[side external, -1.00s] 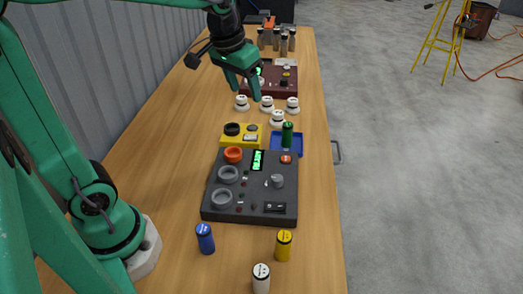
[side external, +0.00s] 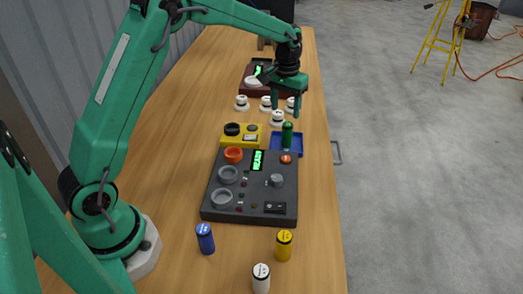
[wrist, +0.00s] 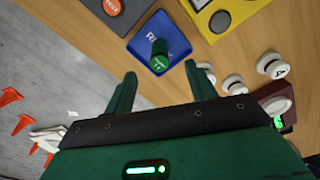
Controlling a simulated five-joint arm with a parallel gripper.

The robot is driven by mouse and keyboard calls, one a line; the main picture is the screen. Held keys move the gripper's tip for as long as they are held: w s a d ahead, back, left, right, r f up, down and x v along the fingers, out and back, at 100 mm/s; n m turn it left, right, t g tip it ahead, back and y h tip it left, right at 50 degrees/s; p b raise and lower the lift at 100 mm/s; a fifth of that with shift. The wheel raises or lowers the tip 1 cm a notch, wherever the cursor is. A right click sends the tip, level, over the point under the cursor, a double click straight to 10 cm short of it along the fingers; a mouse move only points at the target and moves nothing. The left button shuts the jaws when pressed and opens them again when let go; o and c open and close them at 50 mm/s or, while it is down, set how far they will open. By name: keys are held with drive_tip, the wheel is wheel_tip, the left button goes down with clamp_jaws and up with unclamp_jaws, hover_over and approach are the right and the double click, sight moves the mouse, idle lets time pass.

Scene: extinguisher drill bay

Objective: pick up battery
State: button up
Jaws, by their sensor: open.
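A green battery (side external: 287,134) stands upright on a small blue tray (side external: 298,148). In the wrist view the green battery (wrist: 159,57) is just beyond the gap between my fingertips, on the blue tray (wrist: 140,42). My gripper (side external: 285,110) points down, open and empty, above and a little behind the green battery, apart from it. Its two fingers also show in the wrist view (wrist: 161,72). A blue battery (side external: 205,239), a yellow battery (side external: 284,245) and a white battery (side external: 261,278) stand on the table at the front.
A dark grey panel (side external: 252,187) with dials and a green-lit screen lies in front of the tray. A yellow box (side external: 229,141) is left of the tray. Several white round pieces (side external: 277,119) stand behind it, near my gripper. A maroon panel (side external: 248,87) lies farther back.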

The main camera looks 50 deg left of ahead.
sight(288, 124)
drive_tip(key=shift+w+a+f, duration=0.1)
drive_tip(key=shift+w+f, duration=0.2)
drive_tip(key=shift+f, duration=0.2)
drive_tip(key=shift+w+a+f, duration=0.1)
drive_tip(key=shift+w+f, duration=0.2)
drive_tip(key=shift+f, duration=1.5)
drive_tip(key=shift+f, duration=0.1)
drive_tip(key=shift+w+d+f, duration=0.1)
drive_tip(key=shift+f, duration=1.15)
drive_tip(key=shift+w+d+f, duration=0.1)
drive_tip(key=shift+f, duration=1.15)
drive_tip(key=c, duration=1.2)
drive_tip(key=shift+o, duration=0.2)
drive_tip(key=shift+r, duration=0.1)
